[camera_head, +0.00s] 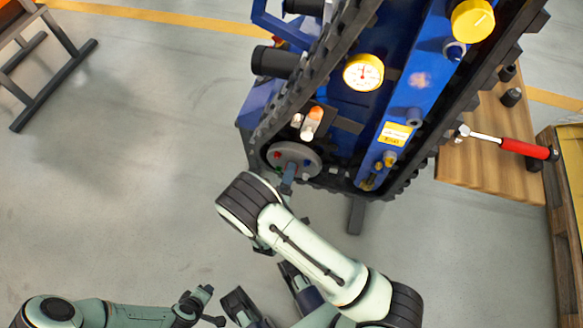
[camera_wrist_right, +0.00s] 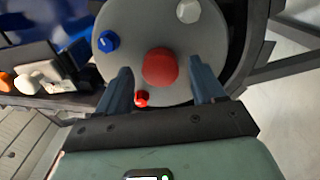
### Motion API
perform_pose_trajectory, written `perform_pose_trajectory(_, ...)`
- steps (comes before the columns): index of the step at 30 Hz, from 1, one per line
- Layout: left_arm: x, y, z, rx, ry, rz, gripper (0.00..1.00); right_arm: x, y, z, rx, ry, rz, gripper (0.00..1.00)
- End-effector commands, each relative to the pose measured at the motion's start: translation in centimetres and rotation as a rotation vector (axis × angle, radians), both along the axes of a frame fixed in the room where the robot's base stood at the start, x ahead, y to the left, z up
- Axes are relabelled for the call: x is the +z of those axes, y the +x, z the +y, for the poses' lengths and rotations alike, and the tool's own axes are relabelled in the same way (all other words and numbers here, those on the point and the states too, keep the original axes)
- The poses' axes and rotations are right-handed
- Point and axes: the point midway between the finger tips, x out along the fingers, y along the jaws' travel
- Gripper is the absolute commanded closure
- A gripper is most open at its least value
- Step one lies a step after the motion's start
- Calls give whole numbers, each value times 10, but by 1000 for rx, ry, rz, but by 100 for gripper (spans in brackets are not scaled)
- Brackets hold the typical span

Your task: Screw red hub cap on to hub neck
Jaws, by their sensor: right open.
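The red hub cap (camera_wrist_right: 160,67) is a large round red piece at the middle of a grey wheel disc (camera_wrist_right: 190,35) in the right wrist view. The hub neck does not show, and I cannot tell how tightly the cap sits. My right gripper (camera_wrist_right: 163,88) is open, with its blue-grey fingers apart on either side below the cap, holding nothing. In the head view, the right gripper (camera_head: 288,182) reaches the front of the disc (camera_head: 291,150). My left gripper (camera_head: 208,305) is low in the head view, its fingers apart and empty.
The disc carries a blue knob (camera_wrist_right: 109,41), a white nut (camera_wrist_right: 188,11) and a small red knob (camera_wrist_right: 142,98). Black track (camera_head: 335,55) surrounds the blue carrier (camera_head: 395,95). A red-handled hammer (camera_head: 510,144) lies on a wooden surface (camera_head: 490,175) at right.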

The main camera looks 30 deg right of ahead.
Motion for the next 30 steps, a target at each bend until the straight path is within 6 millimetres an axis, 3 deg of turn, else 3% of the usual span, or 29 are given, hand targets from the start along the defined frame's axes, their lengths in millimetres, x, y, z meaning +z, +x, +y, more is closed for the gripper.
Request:
perform_pose_trajectory(5,4,0,0,0,-1,-1,57,0,0,0,1,-68,80,32)
perform_pose_trajectory(18,28,1,0,0,0,-9,57,1,0,0,0,-510,595,32)
perform_pose_trajectory(26,32,1,0,0,0,-11,57,0,0,0,1,-620,724,32)
perform_pose_trajectory(30,41,2,0,0,0,-14,57,1,0,1,3,-761,888,32)
